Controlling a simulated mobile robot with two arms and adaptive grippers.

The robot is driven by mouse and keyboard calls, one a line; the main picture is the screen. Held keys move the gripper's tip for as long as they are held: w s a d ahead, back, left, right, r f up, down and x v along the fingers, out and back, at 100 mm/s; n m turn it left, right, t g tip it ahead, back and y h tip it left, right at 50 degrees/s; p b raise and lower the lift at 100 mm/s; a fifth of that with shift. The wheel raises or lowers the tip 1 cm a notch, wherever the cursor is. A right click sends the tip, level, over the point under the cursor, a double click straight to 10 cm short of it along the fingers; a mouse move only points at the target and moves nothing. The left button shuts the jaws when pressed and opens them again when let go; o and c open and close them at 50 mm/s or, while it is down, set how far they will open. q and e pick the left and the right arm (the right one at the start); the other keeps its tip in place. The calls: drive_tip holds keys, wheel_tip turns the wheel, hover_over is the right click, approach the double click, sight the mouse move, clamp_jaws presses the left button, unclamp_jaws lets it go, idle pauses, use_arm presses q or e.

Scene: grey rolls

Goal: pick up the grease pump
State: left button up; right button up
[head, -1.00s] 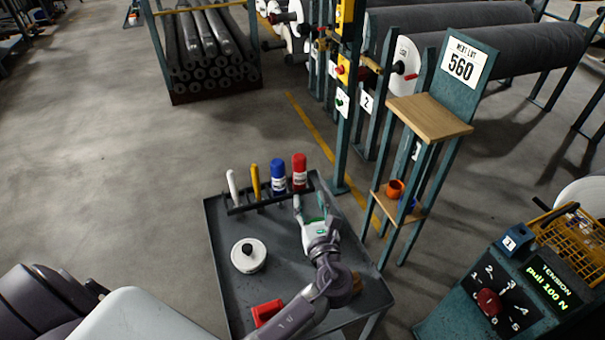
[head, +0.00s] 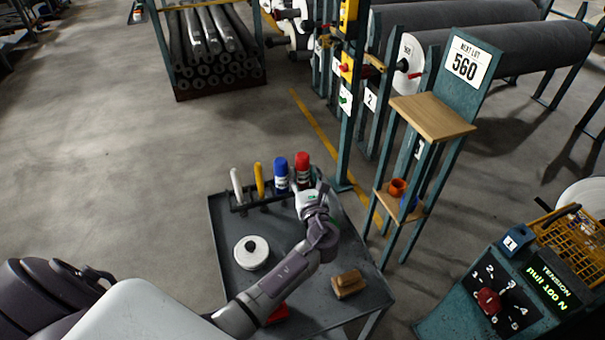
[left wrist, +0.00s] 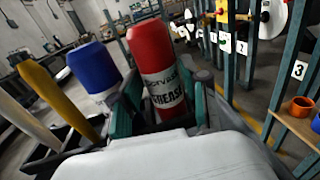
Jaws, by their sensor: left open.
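The grease pump (head: 302,168) is a red cylinder with a white label, standing in the dark rack at the far right end of the cart. In the left wrist view its label on the red body (left wrist: 157,75) reads "GREASE". My left gripper (head: 309,190) is at the rack, close to the red cylinder. In the left wrist view the open jaws (left wrist: 160,110) stand on either side of the red cylinder's lower part; I cannot tell whether they touch it. The left finger is between the red and blue cylinders. The right gripper is not in view.
A blue cylinder (head: 281,172), a yellow-handled tool (head: 259,179) and a white-handled tool (head: 237,183) stand left of it in the rack. A green post (head: 347,150) rises behind.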

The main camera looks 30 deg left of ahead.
use_arm(q)
drive_tip(key=c, duration=0.8)
drive_tip(key=shift+r, duration=0.15)
